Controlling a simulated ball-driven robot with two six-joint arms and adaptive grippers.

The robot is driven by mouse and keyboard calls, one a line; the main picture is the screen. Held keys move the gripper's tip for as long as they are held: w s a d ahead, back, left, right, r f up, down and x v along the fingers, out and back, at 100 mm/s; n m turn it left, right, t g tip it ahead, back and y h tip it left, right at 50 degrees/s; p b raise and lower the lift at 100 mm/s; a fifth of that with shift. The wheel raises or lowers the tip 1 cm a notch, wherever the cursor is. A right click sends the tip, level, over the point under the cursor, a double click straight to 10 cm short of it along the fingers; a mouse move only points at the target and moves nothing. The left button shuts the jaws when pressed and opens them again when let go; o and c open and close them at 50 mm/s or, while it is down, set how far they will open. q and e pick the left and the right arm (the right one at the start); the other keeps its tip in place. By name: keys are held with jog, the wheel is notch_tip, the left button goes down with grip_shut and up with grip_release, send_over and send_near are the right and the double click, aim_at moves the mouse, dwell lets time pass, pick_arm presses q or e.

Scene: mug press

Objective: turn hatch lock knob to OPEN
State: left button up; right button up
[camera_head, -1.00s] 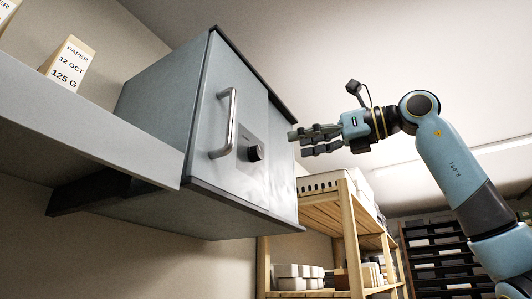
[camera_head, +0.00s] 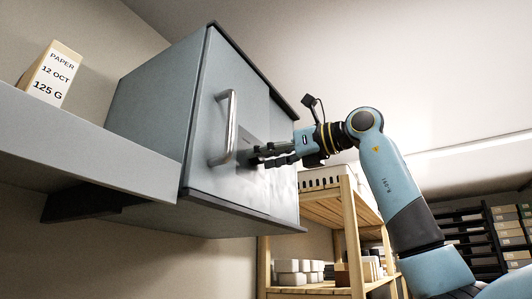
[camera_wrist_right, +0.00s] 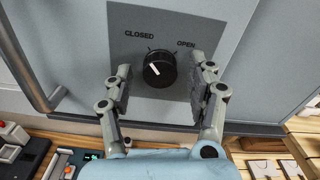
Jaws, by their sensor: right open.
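The black round lock knob (camera_wrist_right: 159,68) sits on a dark grey plate (camera_wrist_right: 125,20) marked CLOSED at left and OPEN at right. Its white pointer line slants up and left, on the CLOSED side. My right gripper (camera_wrist_right: 162,88) is open, one finger to the left of the knob and one to the right, with a gap on both sides. In the head view my right gripper (camera_head: 262,156) is at the door of the grey cabinet (camera_head: 155,110), and its fingers mostly hide the knob. My left gripper is not in view.
A vertical bar handle (camera_head: 229,128) stands out from the door left of the knob; it also shows at the wrist view's left (camera_wrist_right: 35,75). A shelf (camera_head: 90,150) with a paper packet (camera_head: 52,75) is at left. A wooden rack (camera_head: 350,230) stands below right.

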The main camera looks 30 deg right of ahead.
jog(key=shift+c, duration=0.2)
jog(key=c, duration=1.1)
jog(key=shift+m, duration=0.3)
jog(key=shift+m+p, duration=1.45)
jog(key=shift+m, duration=6.15)
